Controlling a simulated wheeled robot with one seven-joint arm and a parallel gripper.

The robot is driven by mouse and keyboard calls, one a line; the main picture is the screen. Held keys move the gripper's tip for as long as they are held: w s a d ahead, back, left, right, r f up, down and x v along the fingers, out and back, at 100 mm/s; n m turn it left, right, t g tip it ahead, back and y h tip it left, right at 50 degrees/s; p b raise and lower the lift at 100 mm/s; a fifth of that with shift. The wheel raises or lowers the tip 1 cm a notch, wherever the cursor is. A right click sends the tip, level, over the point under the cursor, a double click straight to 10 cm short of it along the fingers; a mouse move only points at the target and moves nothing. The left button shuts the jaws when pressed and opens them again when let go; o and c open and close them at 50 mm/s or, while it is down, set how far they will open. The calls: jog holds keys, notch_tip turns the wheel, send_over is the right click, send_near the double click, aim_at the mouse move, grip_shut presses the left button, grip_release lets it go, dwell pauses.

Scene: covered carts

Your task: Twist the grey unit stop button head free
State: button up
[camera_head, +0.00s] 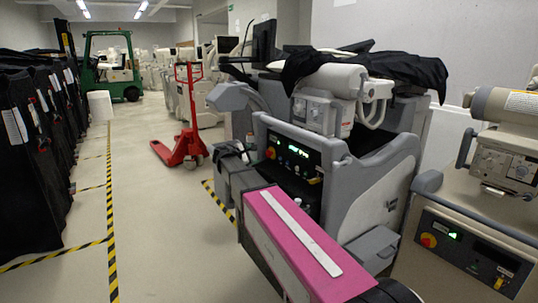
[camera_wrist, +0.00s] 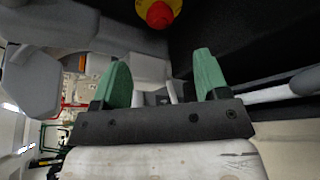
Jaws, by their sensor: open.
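The grey unit (camera_head: 352,190) stands in the middle of the head view. Its stop button (camera_head: 270,152) is a small red head on a yellow base, at the left end of the dark front panel. In the wrist view the red button head (camera_wrist: 160,14) and its yellow collar are at the top edge, partly cut off. My gripper (camera_wrist: 163,75) has two green fingertips spread wide with nothing between them. The button lies beyond the fingertips, roughly centred between them and apart from them. The gripper's fingertips cannot be made out in the head view.
A beige unit (camera_head: 480,190) at the right has its own red stop button (camera_head: 428,240). A black cover (camera_head: 365,68) drapes over the grey unit. A red pallet jack (camera_head: 187,125) and green forklift (camera_head: 112,65) stand behind. Dark covered carts (camera_head: 35,150) line the left; the floor between is clear.

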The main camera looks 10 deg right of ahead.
aim_at(266, 154)
jog(key=x, duration=1)
jog(key=shift+d+f, duration=0.1)
jog(key=c, duration=0.9)
